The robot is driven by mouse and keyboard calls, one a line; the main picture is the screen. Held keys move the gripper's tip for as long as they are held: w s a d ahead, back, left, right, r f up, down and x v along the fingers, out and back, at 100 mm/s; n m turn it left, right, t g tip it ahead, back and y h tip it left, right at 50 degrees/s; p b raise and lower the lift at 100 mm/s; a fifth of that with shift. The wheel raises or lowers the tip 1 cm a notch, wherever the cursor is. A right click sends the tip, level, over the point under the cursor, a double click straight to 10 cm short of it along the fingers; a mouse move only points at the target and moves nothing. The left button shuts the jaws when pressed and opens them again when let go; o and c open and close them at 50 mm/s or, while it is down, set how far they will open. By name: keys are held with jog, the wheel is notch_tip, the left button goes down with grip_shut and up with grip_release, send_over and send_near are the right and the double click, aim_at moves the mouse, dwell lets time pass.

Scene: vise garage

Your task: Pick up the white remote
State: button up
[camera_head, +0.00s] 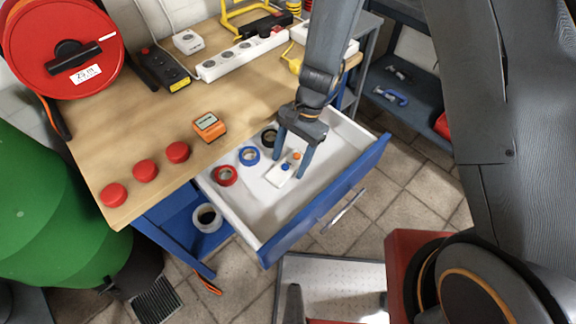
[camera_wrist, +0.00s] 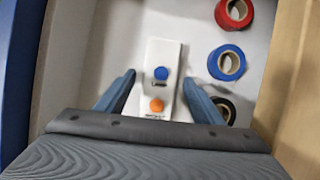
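The white remote (camera_head: 279,175) lies flat in the open drawer, with a blue button and an orange button on its face. In the wrist view the remote (camera_wrist: 157,57) lies between the two fingers, with a gap on each side. My gripper (camera_head: 292,160) points down into the drawer above the remote. In the wrist view my gripper (camera_wrist: 160,90) is open and holds nothing. The near end of the remote is partly hidden by the gripper body. The height of the fingertips above the drawer floor is hard to tell.
The blue-fronted drawer (camera_head: 262,208) also holds red tape (camera_head: 226,176), blue tape (camera_head: 249,156) and black tape (camera_head: 269,137) along its left side. The workbench (camera_head: 120,125) carries red caps, an orange device (camera_head: 209,126) and power strips. Drawer walls surround the gripper.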

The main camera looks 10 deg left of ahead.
jog(key=c, duration=1)
